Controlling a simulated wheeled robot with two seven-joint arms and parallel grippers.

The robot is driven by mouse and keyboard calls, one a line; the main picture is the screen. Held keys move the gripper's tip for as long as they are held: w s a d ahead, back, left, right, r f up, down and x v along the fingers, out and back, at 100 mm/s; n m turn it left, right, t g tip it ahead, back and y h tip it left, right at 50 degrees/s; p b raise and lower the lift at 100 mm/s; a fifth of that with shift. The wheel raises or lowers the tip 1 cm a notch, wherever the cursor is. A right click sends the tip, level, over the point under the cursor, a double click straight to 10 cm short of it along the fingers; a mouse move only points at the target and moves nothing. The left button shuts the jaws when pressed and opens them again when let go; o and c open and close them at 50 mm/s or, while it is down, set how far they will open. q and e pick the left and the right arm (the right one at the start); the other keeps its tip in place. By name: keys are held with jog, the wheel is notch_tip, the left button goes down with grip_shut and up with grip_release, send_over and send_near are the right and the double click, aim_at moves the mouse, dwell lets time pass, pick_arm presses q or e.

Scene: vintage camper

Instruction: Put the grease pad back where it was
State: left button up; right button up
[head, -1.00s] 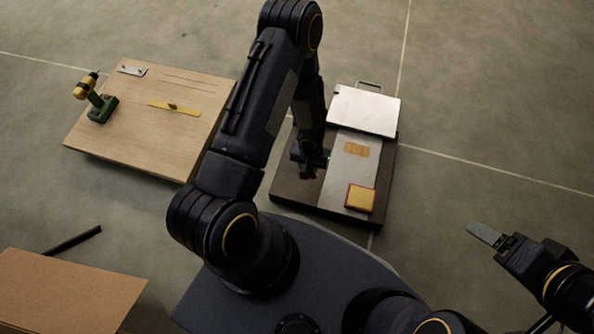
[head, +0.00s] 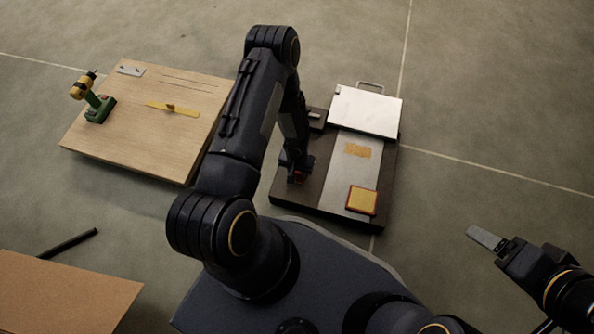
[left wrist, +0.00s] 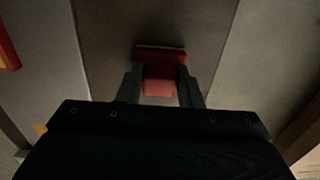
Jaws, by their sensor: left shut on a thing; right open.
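My left gripper (head: 298,174) is over the dark brown left part of the base board (head: 285,205). In the left wrist view its fingers (left wrist: 158,84) are shut on a small red block with a tan edge (left wrist: 160,54), which I take to be the grease pad. In the head view only a bit of red shows at the fingertips. The dark board lies below it; I cannot tell whether the block touches it. A yellow pad with a red rim (head: 362,200) lies on the board's grey strip (head: 352,175). My right gripper (head: 487,238) is open and empty, off to the right.
A silver plate with a handle (head: 365,110) is at the board's back, with a small dark block (head: 315,118) beside it. An orange-brown patch (head: 357,150) marks the strip. A wooden board (head: 150,130) with a drill (head: 95,101) lies left. Floor at right is clear.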

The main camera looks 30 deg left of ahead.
pick_arm(q)
jog(key=shift+f, duration=0.15)
jog(key=o, duration=0.9)
jog(key=shift+r, duration=0.25)
jog(key=a+r+n+t+p, duration=0.1)
jog(key=a+r+p, duration=0.15)
jog(key=r, duration=1.65)
jog(key=a+r+t+p, duration=0.1)
jog(key=a+r+p, duration=0.15)
jog(key=r, duration=1.55)
jog(key=s+d+r+t+h, duration=0.1)
jog(key=s+d+r, duration=0.2)
jog(key=s+r, duration=0.2)
jog(key=s+d+r+m+t+h, duration=0.1)
jog(key=s+d+r, duration=0.2)
jog(key=s+r, duration=0.2)
jog(key=s+d+r+m+t+h, duration=0.1)
jog(key=s+d+r, duration=0.2)
jog(key=s+r, duration=0.2)
jog(key=shift+s+r+t+h, duration=0.15)
jog(key=shift+s+t+h, duration=0.2)
jog(key=shift+s, duration=0.3)
